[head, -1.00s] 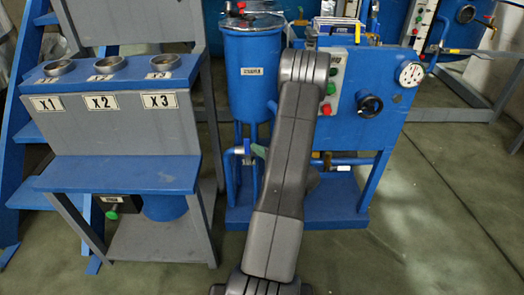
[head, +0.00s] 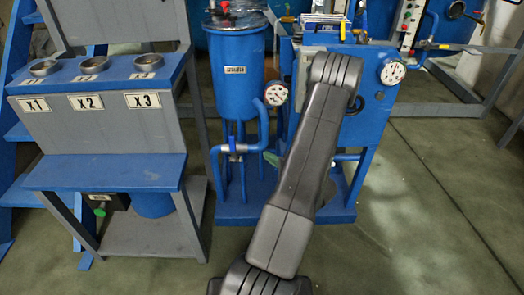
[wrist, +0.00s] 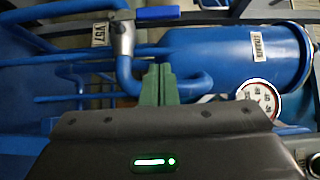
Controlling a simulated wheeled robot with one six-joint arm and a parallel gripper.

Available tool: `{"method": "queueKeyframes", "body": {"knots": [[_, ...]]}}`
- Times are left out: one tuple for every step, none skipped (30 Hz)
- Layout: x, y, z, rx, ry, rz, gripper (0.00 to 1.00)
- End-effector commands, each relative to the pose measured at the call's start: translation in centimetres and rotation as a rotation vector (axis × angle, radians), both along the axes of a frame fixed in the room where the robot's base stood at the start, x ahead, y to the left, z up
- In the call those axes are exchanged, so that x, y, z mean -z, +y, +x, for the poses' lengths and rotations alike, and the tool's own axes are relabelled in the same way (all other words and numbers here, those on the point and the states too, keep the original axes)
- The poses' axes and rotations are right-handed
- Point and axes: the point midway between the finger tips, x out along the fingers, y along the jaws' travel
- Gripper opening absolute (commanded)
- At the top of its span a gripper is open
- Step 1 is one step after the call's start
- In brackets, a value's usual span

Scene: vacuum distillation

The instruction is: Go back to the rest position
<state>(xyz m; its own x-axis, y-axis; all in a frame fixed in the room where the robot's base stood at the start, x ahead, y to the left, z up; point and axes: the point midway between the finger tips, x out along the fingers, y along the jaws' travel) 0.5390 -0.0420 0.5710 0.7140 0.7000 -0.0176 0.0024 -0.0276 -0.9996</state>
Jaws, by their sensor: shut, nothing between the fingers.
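My gripper (wrist: 160,84) shows in the wrist view as two green fingers pressed together with nothing between them. In that view it is in front of the blue pipework below a blue tank (wrist: 235,58), apparently clear of it. In the head view my dark grey arm rises from the bottom middle and leans right, hiding most of the gripper. The blue tank (head: 237,75) stands left of the arm there.
A round gauge (head: 276,94) is close by the arm; it also shows in the wrist view (wrist: 260,98). A blue machine panel (head: 370,125) with another gauge (head: 392,72) is behind the arm. A grey stand (head: 100,125) with several cups is at left. Floor is open at right.

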Motion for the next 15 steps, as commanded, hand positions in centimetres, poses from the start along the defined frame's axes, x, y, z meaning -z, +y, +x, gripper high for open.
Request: {"method": "queueKeyframes", "body": {"knots": [[-0.1, -0.5, -0.4, 0.003, 0.001, 0.000, 0.00], [-0.1, -0.7, -0.6, 0.003, 0.001, 0.000, 0.00], [-0.1, -0.9, -0.8, 0.002, 0.001, 0.000, 0.00], [-0.1, -1.0, -0.9, 0.001, 0.001, 0.000, 0.00], [0.0, -1.1, -1.0, 0.001, 0.000, 0.000, 0.00], [0.0, -1.2, -1.2, 0.001, 0.000, 0.000, 0.00], [0.0, -1.3, -1.3, 0.001, 0.000, 0.000, 0.00], [0.0, -1.3, -1.3, 0.001, 0.000, 0.000, 0.00], [0.0, -1.4, -1.4, 0.000, 0.000, 0.000, 0.00], [0.0, -1.4, -1.4, 0.000, 0.000, 0.000, 0.00], [0.0, -1.4, -1.4, 0.000, 0.000, 0.000, 0.00], [0.0, -1.4, -1.4, 0.000, -0.001, -0.001, 0.00], [0.0, -1.4, -1.4, 0.000, 0.000, 0.000, 0.00], [0.0, -1.4, -1.4, 0.000, 0.000, 0.000, 0.00], [0.0, -1.4, -1.4, 0.000, 0.000, 0.000, 0.00]]}}
